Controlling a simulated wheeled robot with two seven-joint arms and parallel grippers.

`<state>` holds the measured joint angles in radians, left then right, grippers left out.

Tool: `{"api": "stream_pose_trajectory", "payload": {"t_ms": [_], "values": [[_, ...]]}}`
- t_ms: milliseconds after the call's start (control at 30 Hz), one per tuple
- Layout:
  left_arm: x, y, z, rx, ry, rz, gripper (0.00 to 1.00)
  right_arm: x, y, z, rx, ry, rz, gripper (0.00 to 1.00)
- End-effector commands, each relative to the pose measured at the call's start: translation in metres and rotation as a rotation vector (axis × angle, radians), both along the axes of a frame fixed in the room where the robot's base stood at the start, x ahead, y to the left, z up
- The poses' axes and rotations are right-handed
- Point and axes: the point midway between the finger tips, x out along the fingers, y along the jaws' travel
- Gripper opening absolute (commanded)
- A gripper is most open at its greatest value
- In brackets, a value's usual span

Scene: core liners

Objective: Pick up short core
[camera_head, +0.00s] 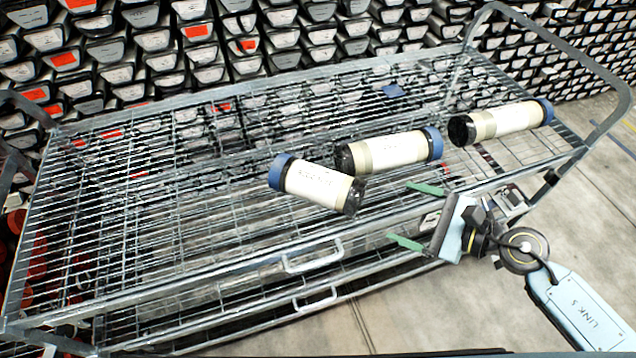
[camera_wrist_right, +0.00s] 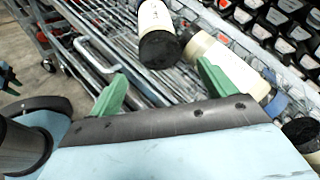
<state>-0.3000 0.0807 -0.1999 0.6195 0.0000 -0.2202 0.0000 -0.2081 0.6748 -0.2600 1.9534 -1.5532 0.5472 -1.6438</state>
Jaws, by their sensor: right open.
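Three white core liners lie on the wire cart (camera_head: 130,210). The short core (camera_head: 315,184) is the leftmost, with a blue cap at its left end and a black end at its lower right. A longer core (camera_head: 390,152) lies just right of it, blue cap to the right. A third core (camera_head: 502,121) lies farther right. My right gripper (camera_head: 408,214) is open and empty, green fingers pointing left, just right of and below the short core's black end. In the right wrist view, the short core's black end (camera_wrist_right: 159,49) shows beyond the fingers (camera_wrist_right: 160,85).
A small blue piece (camera_head: 393,90) lies toward the back of the cart. The cart has a raised front rail with a handle (camera_head: 313,258) and a tall end bar (camera_head: 600,50). Racks of labelled trays (camera_head: 290,40) stand behind. The cart's left part is clear.

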Motion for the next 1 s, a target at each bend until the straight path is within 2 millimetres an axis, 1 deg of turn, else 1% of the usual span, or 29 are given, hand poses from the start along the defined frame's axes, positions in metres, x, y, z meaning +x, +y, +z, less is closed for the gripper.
{"api": "stream_pose_trajectory", "payload": {"t_ms": [67,133,300,400,667,900,1000], "values": [[0.0,0.0,0.001,0.0,0.0,0.0,0.36,0.002,0.003,-0.005,-0.03,-0.007,0.021,0.83],[0.0,0.0,0.003,0.0,-0.001,0.0,0.36,0.007,0.011,-0.009,-0.036,-0.008,0.026,0.83],[0.0,0.0,0.007,0.0,-0.001,0.0,0.36,0.027,0.038,-0.019,-0.032,-0.009,0.025,0.83],[0.0,0.0,0.007,0.0,-0.001,0.0,0.36,0.036,0.05,-0.025,-0.03,-0.008,0.024,0.83],[0.001,0.0,0.008,0.0,-0.001,0.0,0.36,0.047,0.065,-0.032,-0.03,-0.006,0.023,0.83],[0.001,-0.001,0.01,-0.001,-0.002,0.0,0.36,0.067,0.091,-0.042,-0.028,-0.006,0.024,0.83],[0.001,-0.001,0.01,-0.001,-0.002,0.0,0.36,0.072,0.098,-0.046,-0.03,-0.006,0.023,0.83]]}}
